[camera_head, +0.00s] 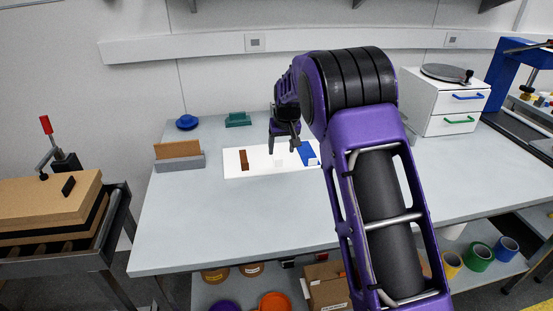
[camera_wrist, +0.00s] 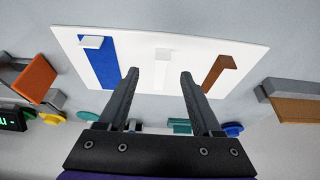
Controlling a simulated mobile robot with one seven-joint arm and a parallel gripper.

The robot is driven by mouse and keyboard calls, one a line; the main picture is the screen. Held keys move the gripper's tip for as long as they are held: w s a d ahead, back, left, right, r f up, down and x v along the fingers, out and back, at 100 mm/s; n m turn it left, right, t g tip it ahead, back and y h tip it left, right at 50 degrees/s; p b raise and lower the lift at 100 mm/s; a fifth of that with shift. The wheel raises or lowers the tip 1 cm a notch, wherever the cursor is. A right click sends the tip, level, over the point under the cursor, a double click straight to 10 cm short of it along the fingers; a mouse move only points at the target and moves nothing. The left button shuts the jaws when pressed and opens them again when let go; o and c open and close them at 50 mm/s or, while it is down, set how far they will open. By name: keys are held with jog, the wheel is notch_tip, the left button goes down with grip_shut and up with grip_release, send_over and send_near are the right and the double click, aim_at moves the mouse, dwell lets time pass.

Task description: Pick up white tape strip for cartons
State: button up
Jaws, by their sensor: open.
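A white panel (camera_head: 240,172) lies on the grey table and carries three strips. The white tape strip (camera_wrist: 161,68) is in the middle of the panel (camera_wrist: 215,47) in the wrist view, hard to tell from the white under it; a small pale end of it shows in the head view (camera_head: 278,163). A blue strip (camera_wrist: 101,65) and a brown strip (camera_wrist: 218,73) lie on either side. My gripper (camera_head: 284,149) is open and empty over the panel. In the wrist view its fingertips (camera_wrist: 160,72) appear on either side of the white strip, apart from it.
A grey holder with a brown board (camera_head: 178,153) stands left of the panel. A blue round piece (camera_head: 187,122) and a teal block (camera_head: 238,119) are behind. A white drawer cabinet (camera_head: 440,105) stands right. The table front is clear.

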jog(key=x, duration=0.4)
jog(key=shift+s+a+f, duration=0.15)
jog(key=shift+s+f, duration=0.05)
jog(key=shift+w+f, duration=0.25)
jog(key=shift+f, duration=0.25)
grip_shut()
